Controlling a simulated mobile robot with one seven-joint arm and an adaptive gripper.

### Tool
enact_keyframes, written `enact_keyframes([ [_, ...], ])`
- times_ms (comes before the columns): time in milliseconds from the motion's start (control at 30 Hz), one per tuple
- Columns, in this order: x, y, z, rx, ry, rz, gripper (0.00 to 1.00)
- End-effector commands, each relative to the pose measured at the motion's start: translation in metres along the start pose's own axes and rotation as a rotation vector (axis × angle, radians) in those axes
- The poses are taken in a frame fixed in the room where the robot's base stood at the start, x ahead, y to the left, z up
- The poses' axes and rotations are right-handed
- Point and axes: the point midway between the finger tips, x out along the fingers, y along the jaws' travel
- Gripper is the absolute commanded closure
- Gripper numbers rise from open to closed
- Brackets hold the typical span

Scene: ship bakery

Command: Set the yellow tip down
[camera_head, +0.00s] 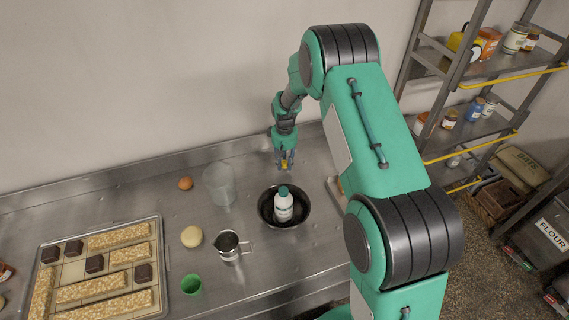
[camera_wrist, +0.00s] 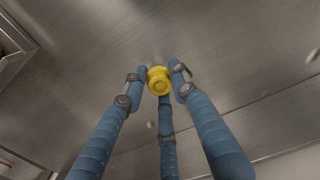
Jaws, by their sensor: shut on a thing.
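The yellow tip (camera_wrist: 159,80) is a small ringed piece, seen in the wrist view between the ends of three blue fingers. My gripper (camera_wrist: 160,88) is shut on it. In the head view my gripper (camera_head: 285,161) points down near the back of the steel counter (camera_head: 250,255), behind the dark bowl. The yellow tip shows there as a small yellow spot (camera_head: 285,164) between the fingers. In the wrist view bare metal lies beyond the tip; I cannot tell the exact gap.
A dark bowl (camera_head: 266,212) holds a white bottle with a teal cap (camera_head: 284,204). A tray (camera_head: 161,262) holds bars.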

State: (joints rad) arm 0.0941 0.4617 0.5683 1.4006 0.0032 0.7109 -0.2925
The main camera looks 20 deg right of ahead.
Motion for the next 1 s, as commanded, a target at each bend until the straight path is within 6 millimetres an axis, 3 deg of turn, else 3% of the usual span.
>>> enact_keyframes([
  [233, 0.004, 0.000, 0.000, 0.000, -0.001, 0.000, 0.85],
  [267, 0.003, 0.000, 0.000, 0.000, 0.000, 0.000, 0.67],
  [333, 0.003, 0.000, 0.000, 0.000, 0.000, 0.000, 0.54],
  [733, 0.000, 0.000, 0.000, 0.000, 0.000, 0.000, 0.54],
  [1000, -0.022, 0.000, 0.000, 0.000, 0.001, 0.000, 0.54],
])
